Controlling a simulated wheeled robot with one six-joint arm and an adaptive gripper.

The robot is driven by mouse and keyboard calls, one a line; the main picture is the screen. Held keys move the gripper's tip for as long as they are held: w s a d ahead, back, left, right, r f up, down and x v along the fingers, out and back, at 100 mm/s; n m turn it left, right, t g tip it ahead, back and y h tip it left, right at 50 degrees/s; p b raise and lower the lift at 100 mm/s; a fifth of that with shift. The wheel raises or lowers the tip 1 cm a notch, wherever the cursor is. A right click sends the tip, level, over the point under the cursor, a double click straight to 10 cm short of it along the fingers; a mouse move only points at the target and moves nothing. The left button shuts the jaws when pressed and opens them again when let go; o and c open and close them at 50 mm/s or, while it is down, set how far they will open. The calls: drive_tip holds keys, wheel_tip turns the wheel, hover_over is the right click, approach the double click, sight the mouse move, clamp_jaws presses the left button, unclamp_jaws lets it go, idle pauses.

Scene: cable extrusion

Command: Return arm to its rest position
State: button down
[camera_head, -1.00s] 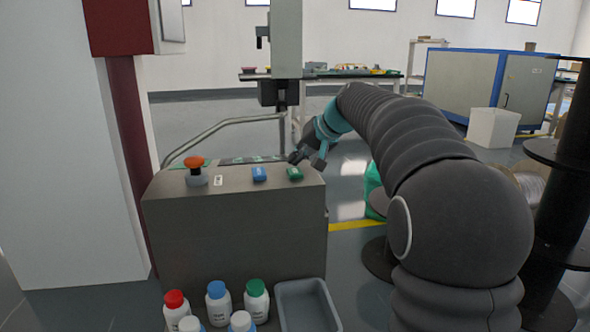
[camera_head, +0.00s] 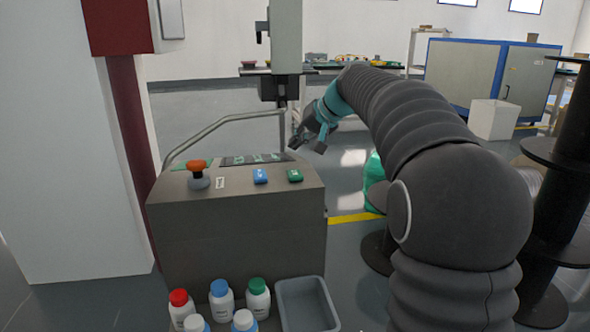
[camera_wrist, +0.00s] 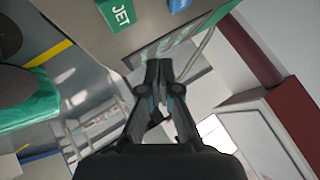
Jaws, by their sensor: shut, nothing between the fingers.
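My gripper (camera_head: 306,145) is raised just above and behind the back right corner of the grey control box (camera_head: 240,235), apart from it. In the wrist view my gripper (camera_wrist: 157,68) has its fingers together with nothing held between them. The box top carries a green button (camera_head: 295,176), a blue button (camera_head: 260,176) and an orange-red mushroom knob (camera_head: 198,170). In the wrist view the green button (camera_wrist: 122,11) reads "JET", with the blue button (camera_wrist: 178,4) beside it. My arm reaches in from the right, bent over toward the box.
Several capped bottles (camera_head: 257,300) and an empty grey tray (camera_head: 305,305) stand in front of the box. A black spool rack (camera_head: 560,190) is close on the right. A bent metal rail (camera_head: 222,124) runs behind the box. A white bin (camera_head: 494,119) stands farther back.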

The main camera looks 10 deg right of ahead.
idle(0.4)
drive_tip(key=s+a+f+g+h+p, duration=0.1)
drive_tip(key=s+h, duration=0.1)
drive_tip(key=s, duration=1)
drive_tip(key=s+a+f+h+p, duration=0.1)
drive_tip(key=s+f+p, duration=0.1)
drive_tip(key=s, duration=0.9)
drive_tip(key=s+f+n+h+p, duration=0.1)
drive_tip(key=s+f, duration=0.3)
drive_tip(key=s, duration=0.4)
drive_tip(key=s+d+f+h, duration=0.1)
drive_tip(key=s+f, duration=0.4)
drive_tip(key=s, duration=0.4)
drive_tip(key=shift+d+f+n+g+p, duration=0.3)
drive_tip(key=shift+n+g+p, duration=0.1)
drive_tip(key=shift+d, duration=0.15)
